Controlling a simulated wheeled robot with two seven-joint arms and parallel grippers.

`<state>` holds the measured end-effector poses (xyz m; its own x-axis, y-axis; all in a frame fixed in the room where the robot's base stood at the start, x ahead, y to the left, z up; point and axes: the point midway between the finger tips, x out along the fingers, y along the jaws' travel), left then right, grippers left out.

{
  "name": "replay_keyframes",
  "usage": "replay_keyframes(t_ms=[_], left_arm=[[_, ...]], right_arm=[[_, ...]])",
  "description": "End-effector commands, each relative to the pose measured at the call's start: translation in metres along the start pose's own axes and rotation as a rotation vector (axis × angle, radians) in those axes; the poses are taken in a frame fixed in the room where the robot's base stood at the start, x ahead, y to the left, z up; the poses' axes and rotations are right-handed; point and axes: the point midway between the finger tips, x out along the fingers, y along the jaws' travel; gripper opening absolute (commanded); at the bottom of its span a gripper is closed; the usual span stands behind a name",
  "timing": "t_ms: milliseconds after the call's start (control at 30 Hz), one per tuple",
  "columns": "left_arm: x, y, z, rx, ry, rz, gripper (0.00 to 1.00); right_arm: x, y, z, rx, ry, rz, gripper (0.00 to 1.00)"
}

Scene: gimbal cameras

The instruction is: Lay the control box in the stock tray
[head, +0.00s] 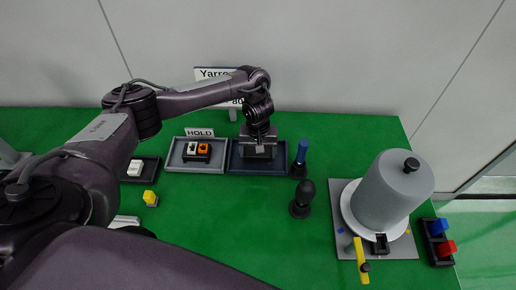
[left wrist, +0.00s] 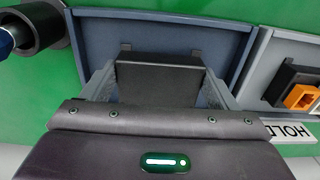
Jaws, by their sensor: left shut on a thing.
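My left gripper (head: 259,146) is over the blue-grey tray (head: 236,165), which appears to be the stock tray; no label on it is readable. The tray also fills the upper middle of the left wrist view (left wrist: 215,28). The gripper is shut on a dark grey box, apparently the control box (left wrist: 158,82), held between its two grey fingers. The box is inside the tray's outline in the wrist view. I cannot tell whether it touches the tray floor. Its underside is hidden. My right gripper is not in view.
The tray marked HOLD (head: 172,162), with a black block bearing white and orange parts (head: 197,152), is directly left. A blue-topped post (head: 300,158) stands close on the right. A black knobbed piece (head: 302,199) and a grey cylinder (head: 392,190) stand farther right. The front middle is clear.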

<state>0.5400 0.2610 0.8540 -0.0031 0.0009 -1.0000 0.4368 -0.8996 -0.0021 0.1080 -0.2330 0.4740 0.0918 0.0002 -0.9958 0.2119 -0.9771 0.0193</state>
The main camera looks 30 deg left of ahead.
Motion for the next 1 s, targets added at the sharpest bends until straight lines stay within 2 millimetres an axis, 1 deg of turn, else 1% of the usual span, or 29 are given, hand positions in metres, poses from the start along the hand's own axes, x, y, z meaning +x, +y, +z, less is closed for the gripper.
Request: replay_keyframes(t_ms=[400,1000], left_arm=[[0.000,0.000,0.000,0.000,0.001,0.001,0.55],[0.012,0.001,0.000,0.001,0.001,0.001,0.55]], right_arm=[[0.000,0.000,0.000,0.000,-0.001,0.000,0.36],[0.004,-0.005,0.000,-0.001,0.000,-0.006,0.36]])
